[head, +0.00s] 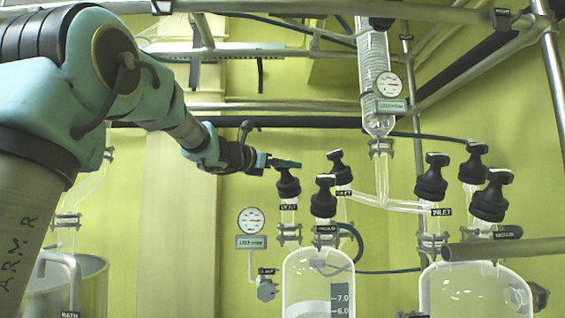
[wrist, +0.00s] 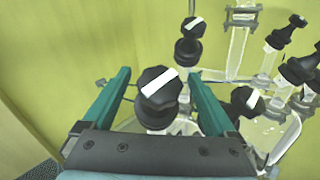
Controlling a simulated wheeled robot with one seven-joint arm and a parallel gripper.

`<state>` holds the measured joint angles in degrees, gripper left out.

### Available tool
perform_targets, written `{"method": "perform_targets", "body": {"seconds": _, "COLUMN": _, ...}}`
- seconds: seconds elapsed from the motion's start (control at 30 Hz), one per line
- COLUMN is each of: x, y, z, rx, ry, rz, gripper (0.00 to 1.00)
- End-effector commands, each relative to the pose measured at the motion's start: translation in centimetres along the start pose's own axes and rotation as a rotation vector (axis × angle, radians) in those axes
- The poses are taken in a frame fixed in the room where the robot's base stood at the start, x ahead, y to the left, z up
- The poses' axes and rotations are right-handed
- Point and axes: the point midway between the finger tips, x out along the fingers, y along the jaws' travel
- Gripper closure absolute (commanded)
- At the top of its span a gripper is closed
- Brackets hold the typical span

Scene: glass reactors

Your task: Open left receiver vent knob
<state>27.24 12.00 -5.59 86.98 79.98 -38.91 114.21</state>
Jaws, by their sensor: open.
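The left receiver vent knob (head: 288,184) is a black knob on a glass neck above a label that appears to read VENT. In the wrist view the black knob with a white stripe (wrist: 158,88) lies between the fingers, its stripe slanted up to the right. My gripper (head: 284,163) is open at the top of this knob in the head view. In the wrist view its two teal fingers (wrist: 158,76) stand on either side of the knob, with a visible gap on each side. The left receiver (head: 318,275) is a glass vessel below.
Close to the right of the vent knob are the vacuum knob (head: 323,196) and the inlet knob (head: 340,168). The right receiver (head: 476,290) carries several similar black knobs. A gauge (head: 251,220) hangs to the left. Metal rails cross above.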

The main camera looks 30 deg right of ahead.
Motion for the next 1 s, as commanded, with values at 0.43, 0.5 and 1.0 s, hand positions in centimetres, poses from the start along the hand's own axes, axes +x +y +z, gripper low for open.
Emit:
{"method": "perform_targets", "body": {"seconds": 0.43, "x": -0.03, "y": -0.01, "z": -0.03, "rx": -0.001, "ry": 0.000, "rz": 0.000, "gripper": 0.39}}
{"method": "perform_targets", "body": {"seconds": 0.5, "x": -0.03, "y": -0.01, "z": -0.03, "rx": -0.001, "ry": 0.000, "rz": 0.000, "gripper": 0.46}}
{"method": "perform_targets", "body": {"seconds": 1.0, "x": -0.04, "y": -0.02, "z": -0.04, "rx": -0.001, "ry": 0.000, "rz": 0.000, "gripper": 0.94}}
